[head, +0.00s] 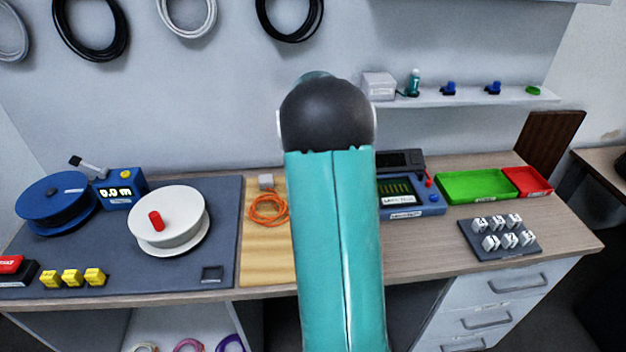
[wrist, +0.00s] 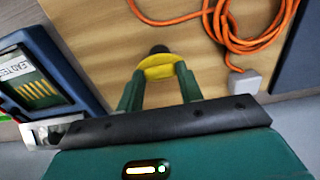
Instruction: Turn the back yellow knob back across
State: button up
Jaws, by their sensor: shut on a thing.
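One yellow knob (wrist: 160,70) shows in the wrist view, over the wooden board (wrist: 100,25), with a small dark tip at its far side. My gripper (wrist: 159,74) has its two green fingers on either side of the knob and is shut on it. The fingers hide part of the knob and most of what it sits on. I cannot tell which way the knob points. In the head view my teal arm covers the knob and the gripper.
The lead tester (head: 410,195) stands close beside the board, at the left in the wrist view (wrist: 40,75). An orange cable (head: 268,209) lies coiled on the board. A white reel (head: 180,225) stands left; green (head: 475,184) and red (head: 530,180) trays lie right.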

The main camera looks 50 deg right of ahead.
jog(key=o, duration=1)
jog(key=shift+r, duration=0.1)
notch_tip(320, 180, up, 14)
jog(key=shift+f, duration=0.2)
